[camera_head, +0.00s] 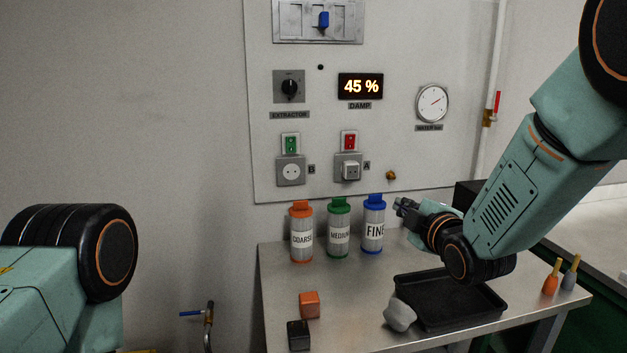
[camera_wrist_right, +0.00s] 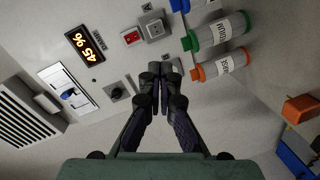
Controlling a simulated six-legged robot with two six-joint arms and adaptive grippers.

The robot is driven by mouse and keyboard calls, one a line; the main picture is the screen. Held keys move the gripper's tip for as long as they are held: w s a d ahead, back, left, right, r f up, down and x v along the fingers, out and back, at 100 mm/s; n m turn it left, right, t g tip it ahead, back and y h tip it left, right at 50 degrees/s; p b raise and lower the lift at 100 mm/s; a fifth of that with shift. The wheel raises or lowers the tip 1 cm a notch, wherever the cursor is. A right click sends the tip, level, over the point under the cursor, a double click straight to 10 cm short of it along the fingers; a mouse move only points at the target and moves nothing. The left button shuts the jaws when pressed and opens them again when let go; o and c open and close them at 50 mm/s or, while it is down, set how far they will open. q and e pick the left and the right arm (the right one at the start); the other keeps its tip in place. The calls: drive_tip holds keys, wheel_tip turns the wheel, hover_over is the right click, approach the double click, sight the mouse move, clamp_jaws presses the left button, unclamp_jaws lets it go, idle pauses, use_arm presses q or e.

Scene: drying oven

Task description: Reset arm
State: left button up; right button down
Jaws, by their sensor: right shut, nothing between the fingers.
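My right gripper (camera_head: 404,207) reaches in from the right over the metal bench, just right of the blue-capped FINE canister (camera_head: 374,228). In the right wrist view its fingers (camera_wrist_right: 162,72) are shut together with nothing between them. That view looks toward the wall panel, with the canisters at the upper right. My left arm shows at the lower left of the head view, but its gripper is out of frame.
On the bench (camera_head: 350,285) stand the COARSE (camera_head: 302,235) and MEDIUM (camera_head: 339,230) canisters, a black tray (camera_head: 451,318), a grey lump (camera_head: 399,315), orange (camera_head: 309,305) and black (camera_head: 299,335) blocks, and two small bottles (camera_head: 551,281). The wall panel (camera_head: 385,40) rises behind.

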drive_tip(key=s+d+f+m+g+h+b, duration=0.15)
drive_tip(key=s+f+m+g, duration=0.45)
drive_tip(key=s+f, duration=0.7)
drive_tip(key=s+d+f+m+g+h, duration=0.1)
drive_tip(key=s+d+f+m+g, duration=0.15)
drive_tip(key=s+f+m, duration=0.95)
drive_tip(key=s+f+n+g, duration=0.1)
drive_tip(key=s+f+g, duration=0.2)
drive_tip(key=s+f, duration=0.5)
drive_tip(key=s+f+n+g+b, duration=0.1)
drive_tip(key=s+f+g, duration=0.3)
drive_tip(key=s+f, duration=0.4)
drive_tip(key=s, duration=0.6)
drive_tip(key=shift+s+d, duration=0.3)
drive_tip(key=shift+d, duration=0.05)
drive_tip(key=shift+g, duration=0.25)
drive_tip(key=shift+w, duration=0.25)
